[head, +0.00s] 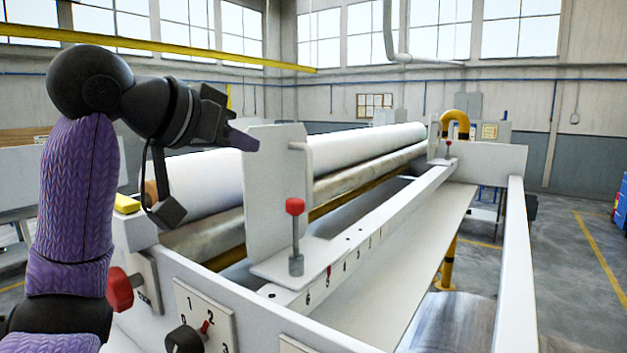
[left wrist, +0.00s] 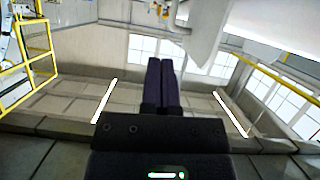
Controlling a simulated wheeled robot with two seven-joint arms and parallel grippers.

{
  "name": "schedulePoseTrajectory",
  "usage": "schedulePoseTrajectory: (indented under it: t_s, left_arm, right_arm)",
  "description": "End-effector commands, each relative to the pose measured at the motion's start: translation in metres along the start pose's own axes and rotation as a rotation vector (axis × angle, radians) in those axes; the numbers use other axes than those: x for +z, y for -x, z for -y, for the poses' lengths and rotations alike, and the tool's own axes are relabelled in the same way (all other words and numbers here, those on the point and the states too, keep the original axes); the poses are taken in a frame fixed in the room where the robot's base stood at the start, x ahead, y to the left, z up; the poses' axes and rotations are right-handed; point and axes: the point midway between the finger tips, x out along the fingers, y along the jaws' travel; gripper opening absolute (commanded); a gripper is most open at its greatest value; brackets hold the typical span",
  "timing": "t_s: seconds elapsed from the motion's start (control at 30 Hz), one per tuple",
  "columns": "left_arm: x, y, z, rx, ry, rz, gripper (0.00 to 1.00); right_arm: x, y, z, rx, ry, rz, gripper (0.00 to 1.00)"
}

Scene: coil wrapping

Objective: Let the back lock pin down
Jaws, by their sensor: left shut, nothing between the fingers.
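A lock pin (head: 296,233) with a red knob stands upright in a collar on the plate nearest me, its stem showing between knob and collar. A second, smaller red-knobbed pin (head: 448,149) stands at the far end of the rail; its height is hard to tell. I cannot tell which one is the back pin. My left gripper (head: 246,141) is shut and empty, beside the top of the upright white plate (head: 272,190), above and left of the near pin and apart from it. Its closed fingers also show in the left wrist view (left wrist: 164,78). My right gripper is not in view.
A long white roll (head: 365,145) lies behind the numbered rail (head: 372,236). A red knob (head: 120,289) and a numbered dial (head: 204,318) are on the near frame. The upright plate stands between the gripper and part of the roll. Open floor lies at the right.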

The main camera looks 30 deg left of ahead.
Motion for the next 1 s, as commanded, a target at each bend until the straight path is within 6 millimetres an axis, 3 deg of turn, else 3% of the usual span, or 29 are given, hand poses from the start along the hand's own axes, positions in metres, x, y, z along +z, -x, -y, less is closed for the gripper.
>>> schedulePoseTrajectory:
  t_s: [0.13,0.37,0.8,1.0]
  left_arm:
    - [0.000,-0.001,0.000,0.000,0.000,0.001,0.00]
    - [-0.001,-0.011,0.000,0.002,0.002,0.004,0.00]
    - [-0.002,-0.102,-0.001,0.002,0.002,0.007,0.00]
    - [0.031,-0.110,0.000,0.000,0.000,0.005,0.00]
  right_arm:
    - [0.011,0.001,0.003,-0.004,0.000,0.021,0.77]
    - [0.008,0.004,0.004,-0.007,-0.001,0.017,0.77]
    - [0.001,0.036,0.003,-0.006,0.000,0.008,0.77]
    - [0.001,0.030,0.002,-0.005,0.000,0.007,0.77]
